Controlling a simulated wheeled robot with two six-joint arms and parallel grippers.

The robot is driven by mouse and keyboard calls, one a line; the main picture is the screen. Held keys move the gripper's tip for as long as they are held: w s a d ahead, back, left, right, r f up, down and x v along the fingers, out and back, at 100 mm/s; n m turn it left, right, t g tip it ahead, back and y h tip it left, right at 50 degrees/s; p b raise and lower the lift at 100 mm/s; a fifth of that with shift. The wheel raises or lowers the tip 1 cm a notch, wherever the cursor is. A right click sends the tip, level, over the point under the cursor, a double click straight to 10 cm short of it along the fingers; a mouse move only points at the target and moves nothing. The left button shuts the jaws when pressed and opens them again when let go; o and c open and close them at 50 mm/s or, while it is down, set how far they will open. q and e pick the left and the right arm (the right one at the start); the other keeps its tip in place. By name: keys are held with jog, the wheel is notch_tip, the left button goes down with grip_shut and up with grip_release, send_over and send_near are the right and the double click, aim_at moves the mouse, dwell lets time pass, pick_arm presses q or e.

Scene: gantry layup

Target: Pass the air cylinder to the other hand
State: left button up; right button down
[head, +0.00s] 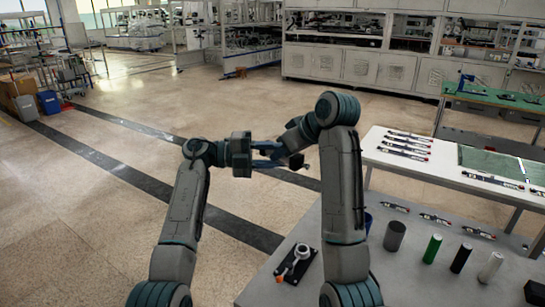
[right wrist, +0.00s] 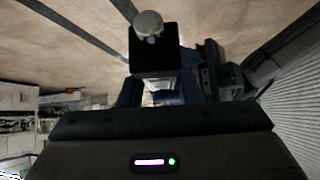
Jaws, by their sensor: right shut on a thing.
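The air cylinder (head: 297,162) shows as a small dark block with a light tip, held up between my two arms in the head view. In the right wrist view the air cylinder (right wrist: 154,50) is a black block with a round silver end facing up. My right gripper (head: 281,155) is shut on it. My left gripper (head: 262,149) comes in from the left, close beside the right gripper and the cylinder. Its fingers overlap with the right gripper's, so I cannot tell whether they are open or touch the cylinder.
A grey table below right holds a black fixture with a ring (head: 295,262), a grey cylinder (head: 394,236), a green one (head: 432,249), a black one (head: 461,258) and a white one (head: 490,268). A white table (head: 430,172) stands behind. The floor left is open.

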pick_arm(q)
jog(key=shift+f, duration=0.3)
jog(key=c, duration=0.4)
jog(key=o, duration=1.2)
